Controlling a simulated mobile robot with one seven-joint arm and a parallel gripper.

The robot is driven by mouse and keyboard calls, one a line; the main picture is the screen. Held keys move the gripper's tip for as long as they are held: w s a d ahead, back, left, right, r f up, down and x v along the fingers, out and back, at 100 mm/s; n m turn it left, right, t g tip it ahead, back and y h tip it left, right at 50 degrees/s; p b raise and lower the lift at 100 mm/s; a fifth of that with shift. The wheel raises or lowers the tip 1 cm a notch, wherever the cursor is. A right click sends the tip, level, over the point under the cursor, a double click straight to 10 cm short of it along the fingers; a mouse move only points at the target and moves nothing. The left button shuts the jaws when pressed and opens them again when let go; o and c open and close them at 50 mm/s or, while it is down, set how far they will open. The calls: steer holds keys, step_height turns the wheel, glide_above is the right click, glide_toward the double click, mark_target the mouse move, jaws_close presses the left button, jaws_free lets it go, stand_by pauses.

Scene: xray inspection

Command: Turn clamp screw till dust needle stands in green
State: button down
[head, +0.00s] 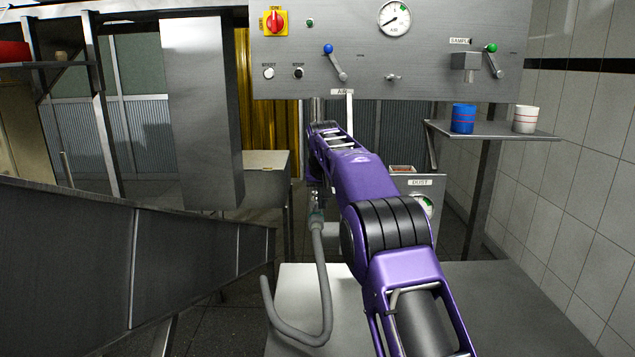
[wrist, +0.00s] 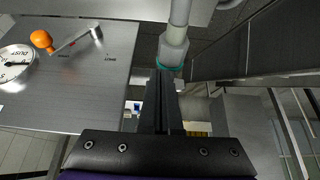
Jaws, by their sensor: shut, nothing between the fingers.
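The dust gauge (head: 420,204) stands below a DUST label in the head view, partly behind my arm; some green shows on its face. It also shows at the left edge of the wrist view (wrist: 15,63), too small to read its needle against the green. I cannot make out the clamp screw for sure. My gripper (wrist: 165,76) is shut and empty, its dark fingers pointing at a pale hose end (wrist: 174,48) with a teal ring. Whether they touch it I cannot tell. In the head view the fingers are hard to pick out.
An orange-knobbed lever (wrist: 42,40) sits on the metal panel beside the dust gauge. The grey hose (head: 322,290) hangs in a curve over the steel bench (head: 520,310). An upper panel (head: 440,50) carries the air gauge (head: 394,18). A shelf holds a blue cup (head: 463,118) and a white cup (head: 525,119).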

steer(key=shift+w+a+p, duration=0.25)
steer(key=shift+w+p, duration=0.25)
steer(key=shift+p, duration=0.5)
stand_by(0.8)
steer(key=shift+s+a, duration=0.1)
steer(key=shift+a, duration=0.5)
steer(key=shift+a, duration=0.6)
steer(key=shift+s+a+b, duration=0.2)
steer(key=shift+s+b, duration=0.1)
steer(key=shift+b, duration=0.35)
stand_by(0.3)
steer(key=shift+r, duration=0.1)
steer(key=d+r+p, duration=0.1)
steer(key=d+r, duration=0.2)
steer(key=r, duration=0.4)
step_height(320, 180, down, 7)
steer(key=b, duration=0.1)
steer(key=shift+s, duration=0.15)
stand_by(0.4)
steer(key=shift+w+a+f+p, duration=0.1)
steer(key=shift+w+p, duration=0.45)
steer(key=shift+p, duration=0.1)
stand_by(1.0)
